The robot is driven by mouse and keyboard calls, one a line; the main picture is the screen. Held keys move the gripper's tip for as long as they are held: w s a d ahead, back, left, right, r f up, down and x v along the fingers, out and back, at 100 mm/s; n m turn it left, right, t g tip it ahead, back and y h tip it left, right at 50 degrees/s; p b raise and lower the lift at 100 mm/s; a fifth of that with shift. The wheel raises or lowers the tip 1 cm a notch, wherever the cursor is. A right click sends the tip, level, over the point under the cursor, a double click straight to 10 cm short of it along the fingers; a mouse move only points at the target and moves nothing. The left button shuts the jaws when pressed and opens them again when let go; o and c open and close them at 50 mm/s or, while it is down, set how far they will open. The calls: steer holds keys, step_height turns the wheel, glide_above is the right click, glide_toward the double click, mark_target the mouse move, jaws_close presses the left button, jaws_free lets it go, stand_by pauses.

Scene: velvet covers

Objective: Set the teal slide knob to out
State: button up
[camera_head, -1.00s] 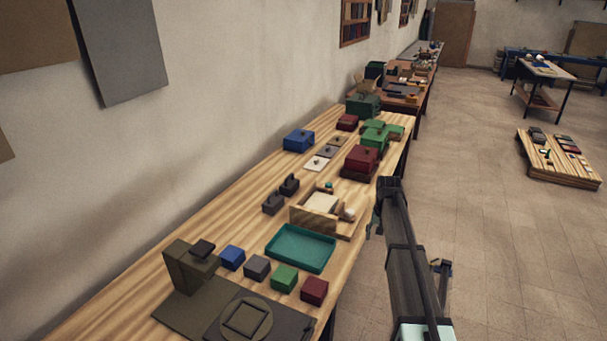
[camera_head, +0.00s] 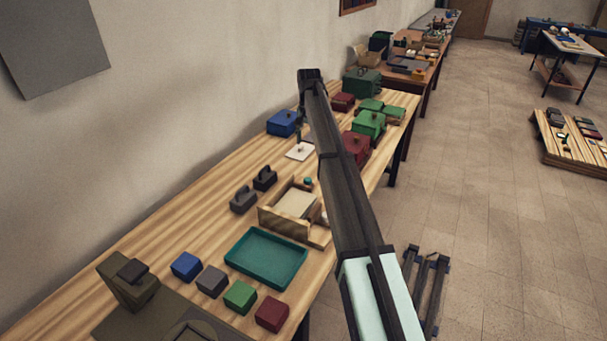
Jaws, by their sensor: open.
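A small teal knob (camera_head: 308,181) shows at the back edge of a wooden fixture (camera_head: 283,221) with a pale inset panel, on the long wooden bench. It is partly beside my dark arm, and its slide track is too small to make out. My gripper (camera_head: 300,128) hangs from the far end of the arm, above the bench beyond the fixture and near the blue box. It is apart from the teal knob, open and empty; its fingers are small and hard to make out.
A teal tray (camera_head: 266,258) and several coloured blocks lie in front of the fixture. Two dark grey handled blocks (camera_head: 254,190) stand to its left. A blue box (camera_head: 283,123), a pale plate (camera_head: 300,151), and red (camera_head: 356,146) and green boxes (camera_head: 369,124) stand beyond.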

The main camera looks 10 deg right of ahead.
mark_target(308, 179)
step_height(308, 179, down, 17)
steer(key=p, duration=0.4)
steer(key=shift+p, duration=0.35)
jaws_close()
